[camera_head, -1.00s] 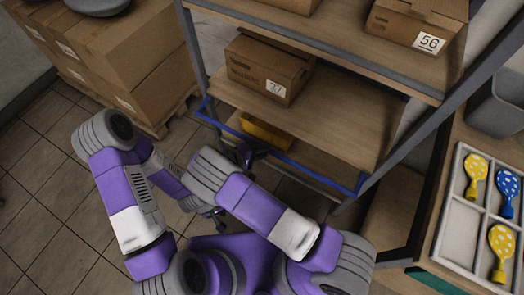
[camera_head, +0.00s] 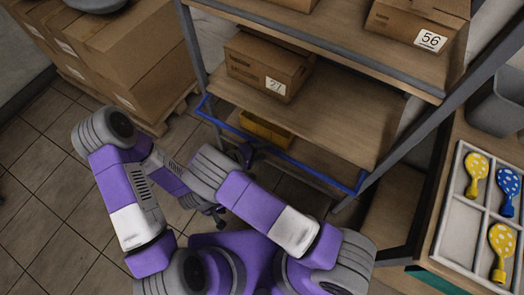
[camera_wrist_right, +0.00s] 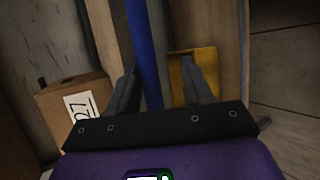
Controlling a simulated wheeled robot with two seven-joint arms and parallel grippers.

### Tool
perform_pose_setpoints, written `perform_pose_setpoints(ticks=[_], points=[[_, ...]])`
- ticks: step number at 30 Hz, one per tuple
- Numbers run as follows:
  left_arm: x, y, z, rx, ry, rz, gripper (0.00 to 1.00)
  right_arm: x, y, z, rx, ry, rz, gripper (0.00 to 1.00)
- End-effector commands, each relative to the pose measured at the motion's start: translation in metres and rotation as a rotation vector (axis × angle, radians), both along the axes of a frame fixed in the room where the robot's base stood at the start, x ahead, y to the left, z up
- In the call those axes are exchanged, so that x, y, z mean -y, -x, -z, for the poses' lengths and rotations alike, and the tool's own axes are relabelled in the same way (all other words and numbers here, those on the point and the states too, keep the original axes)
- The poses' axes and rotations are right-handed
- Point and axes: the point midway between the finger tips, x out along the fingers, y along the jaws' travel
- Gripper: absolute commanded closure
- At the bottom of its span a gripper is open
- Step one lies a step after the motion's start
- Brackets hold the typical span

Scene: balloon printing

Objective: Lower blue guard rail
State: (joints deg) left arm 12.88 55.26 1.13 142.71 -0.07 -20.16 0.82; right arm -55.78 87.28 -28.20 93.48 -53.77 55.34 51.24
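The blue guard rail (camera_head: 313,172) runs across the front of the shelf rack, below the middle shelf. Its left end bends back at the rack's left post. My right gripper (camera_head: 249,154) is at the rail, left of its middle. In the right wrist view, the rail (camera_wrist_right: 144,50) passes between the two spread fingers of my right gripper (camera_wrist_right: 160,88). It lies close to the left finger, with a gap to the right one. My left gripper (camera_head: 217,216) hangs low in front of the rack, apart from the rail, too small to read.
A yellow bin (camera_head: 264,131) sits behind the rail on the low shelf. A cardboard box (camera_head: 262,66) marked 27 stands on the middle shelf (camera_head: 340,112). Stacked boxes (camera_head: 125,55) are at the left. A tray (camera_head: 462,218) of balloons is at the right.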

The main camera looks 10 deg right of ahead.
Motion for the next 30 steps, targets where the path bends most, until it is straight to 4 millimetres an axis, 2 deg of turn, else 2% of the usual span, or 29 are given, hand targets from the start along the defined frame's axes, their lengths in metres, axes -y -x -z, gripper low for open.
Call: perform_pose_setpoints(ticks=[5,18,23,30], points=[[0.000,0.000,-0.004,0.000,0.000,0.000,0.57,-0.002,0.000,-0.008,0.001,-0.003,-0.003,0.52],[0.000,0.000,-0.034,0.000,0.000,0.000,0.57,0.000,0.000,-0.088,0.002,0.000,0.001,0.52],[0.000,0.000,-0.037,0.000,0.000,0.000,0.57,0.001,0.000,-0.100,0.002,0.000,0.002,0.52],[0.000,0.000,-0.037,0.000,0.000,0.000,0.57,0.001,0.000,-0.100,0.000,0.000,0.001,0.52]])
